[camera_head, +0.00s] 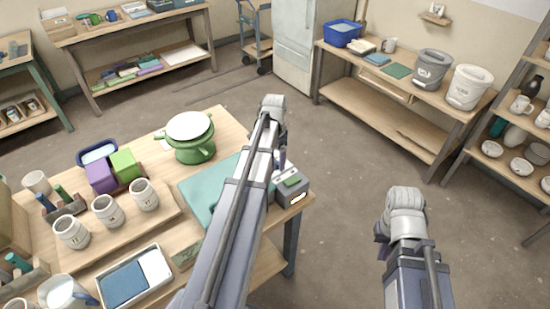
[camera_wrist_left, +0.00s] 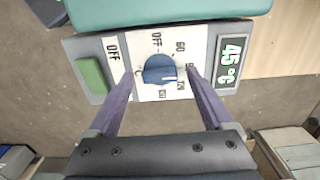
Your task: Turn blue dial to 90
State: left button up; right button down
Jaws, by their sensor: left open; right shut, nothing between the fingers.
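The blue dial (camera_wrist_left: 160,70) sits on the white face of a grey control box (camera_wrist_left: 88,50). Printed marks around it include OFF, 60 and 120; the mark by the right finger is partly hidden. I cannot tell exactly where the dial points. A display (camera_wrist_left: 230,60) reads 45 °C, and a green button (camera_wrist_left: 92,77) is beside an OFF label. My left gripper (camera_wrist_left: 160,78) is open, its purple fingers on either side of the dial, apparently not gripping it. In the head view the box (camera_head: 292,187) stands at the table's right edge, partly behind my left arm.
A teal mat (camera_head: 205,192) lies beside the box. A green pot (camera_head: 192,150), mugs and purple and green blocks stand on the same table (camera_head: 235,125). Open floor (camera_head: 350,160) lies to the right, before a bench with buckets (camera_head: 432,68).

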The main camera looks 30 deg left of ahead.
aim_at(277, 162)
pick_arm(q)
notch_tip(277, 162, up, 8)
jog(key=p, duration=0.7)
jog(key=shift+f, duration=0.1)
jog(key=shift+f, duration=0.1)
jog(key=shift+d, duration=0.35)
jog(key=s+d, duration=0.5)
jog(key=d, duration=0.5)
jog(key=s+d, duration=0.5)
jog(key=d, duration=0.5)
jog(key=s+d+y, duration=0.1)
jog(key=s+d, duration=0.5)
jog(key=d, duration=0.4)
jog(key=shift+n, duration=0.4)
jog(key=shift+f, duration=0.1)
